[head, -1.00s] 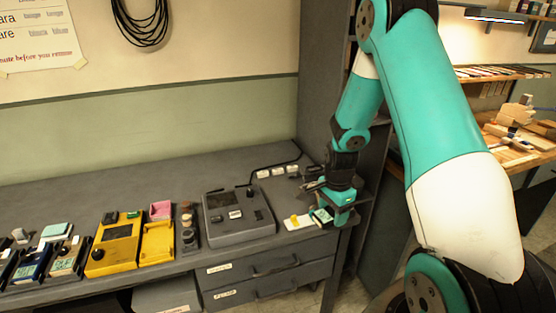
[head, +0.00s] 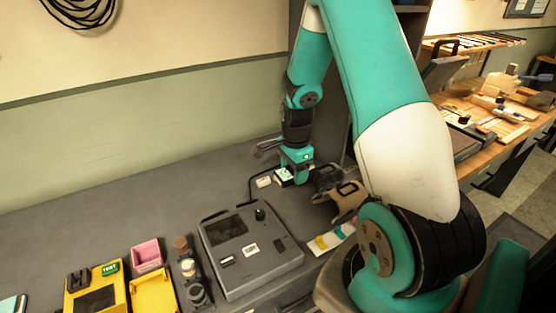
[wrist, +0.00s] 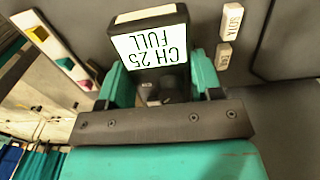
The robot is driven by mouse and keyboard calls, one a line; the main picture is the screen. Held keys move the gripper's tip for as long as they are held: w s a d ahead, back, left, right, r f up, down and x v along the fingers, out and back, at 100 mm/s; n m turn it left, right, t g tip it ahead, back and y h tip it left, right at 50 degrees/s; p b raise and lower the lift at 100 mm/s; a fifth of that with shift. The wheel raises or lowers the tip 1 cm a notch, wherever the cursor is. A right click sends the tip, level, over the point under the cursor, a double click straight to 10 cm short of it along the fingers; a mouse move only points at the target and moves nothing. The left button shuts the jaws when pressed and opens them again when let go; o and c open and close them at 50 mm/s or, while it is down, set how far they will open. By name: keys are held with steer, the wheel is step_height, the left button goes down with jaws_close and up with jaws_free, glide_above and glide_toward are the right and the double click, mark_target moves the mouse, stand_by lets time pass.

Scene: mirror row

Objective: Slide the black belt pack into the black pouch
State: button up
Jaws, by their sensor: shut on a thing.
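The black belt pack (wrist: 128,32) has a white label reading "CH 25 FULL", upside down in the wrist view. My gripper (wrist: 162,82) is shut on it, with a teal finger on each side. In the head view my gripper (head: 292,172) is at the back right of the bench, with the pack's white label (head: 284,175) showing below it. A black pouch (head: 326,176) stands just right of my gripper, apart from the pack. A tan pouch (head: 347,200) with a dark loop stands in front of it. The pouch openings are too small to make out.
A grey console (head: 250,252) stands front left of my gripper. A card with coloured patches (head: 332,238) lies near the bench edge. A white block with a cable (head: 264,182) lies behind. A yellow device (head: 97,289) and pink tray (head: 147,254) are further left. The back-left bench is clear.

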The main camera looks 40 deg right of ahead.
mark_target(291, 196)
steer(key=shift+w+f, duration=0.2)
steer(key=shift+w, duration=0.05)
step_height(291, 196, down, 7)
steer(key=b, duration=0.6)
steer(key=shift+f+b, duration=0.1)
steer(key=shift+b, duration=0.2)
steer(key=o, duration=1.1)
step_height(291, 196, up, 18)
steer(key=shift+f+p, duration=0.25)
steer(key=shift+p, duration=0.1)
